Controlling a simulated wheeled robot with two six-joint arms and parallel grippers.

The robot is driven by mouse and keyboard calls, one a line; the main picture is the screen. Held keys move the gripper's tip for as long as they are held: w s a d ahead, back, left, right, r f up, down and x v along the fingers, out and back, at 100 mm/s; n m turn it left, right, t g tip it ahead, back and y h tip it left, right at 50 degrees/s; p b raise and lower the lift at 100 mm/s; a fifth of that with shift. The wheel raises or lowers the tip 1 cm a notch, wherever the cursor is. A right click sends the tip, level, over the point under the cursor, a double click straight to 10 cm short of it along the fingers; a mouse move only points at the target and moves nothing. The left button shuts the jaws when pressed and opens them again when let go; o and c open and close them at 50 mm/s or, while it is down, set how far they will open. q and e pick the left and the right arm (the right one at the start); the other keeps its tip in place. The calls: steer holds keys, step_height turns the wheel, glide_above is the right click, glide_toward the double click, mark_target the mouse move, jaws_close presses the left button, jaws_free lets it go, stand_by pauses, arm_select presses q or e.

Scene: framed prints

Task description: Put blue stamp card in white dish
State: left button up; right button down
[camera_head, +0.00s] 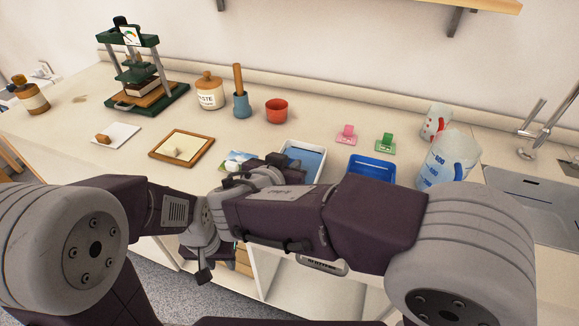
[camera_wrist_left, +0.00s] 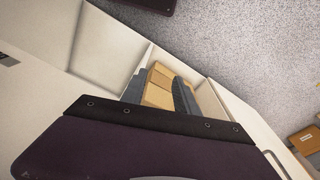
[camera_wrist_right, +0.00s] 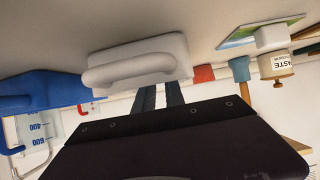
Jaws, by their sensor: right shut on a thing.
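The white dish (camera_head: 289,151) stands near the counter's front edge, with a flat blue area inside. My right gripper (camera_wrist_right: 159,95) is shut at the dish's near left end. What it holds is almost wholly hidden; I take it to be the blue stamp card, which shows clearly nowhere else. In the head view my right wrist covers the fingertips. My left gripper (camera_wrist_left: 160,92) is open and empty, pointing down in front of the counter.
A blue dish (camera_head: 372,166) stands right of the white one, beside a jug (camera_head: 446,160). Pink (camera_head: 346,133) and green (camera_head: 385,141) stamp cards lie behind. A picture card (camera_head: 238,158), wooden frame (camera_head: 182,147) and red cup (camera_head: 277,110) are to the left. The counter behind the dishes is fairly clear.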

steer(key=shift+f, duration=0.1)
steer(key=c, duration=1.7)
jaws_free()
steer(key=shift+r, duration=0.35)
steer(key=p+v, duration=0.1)
steer(key=v, duration=1.1)
steer(key=shift+f+p, duration=0.15)
steer(key=shift+p, duration=0.25)
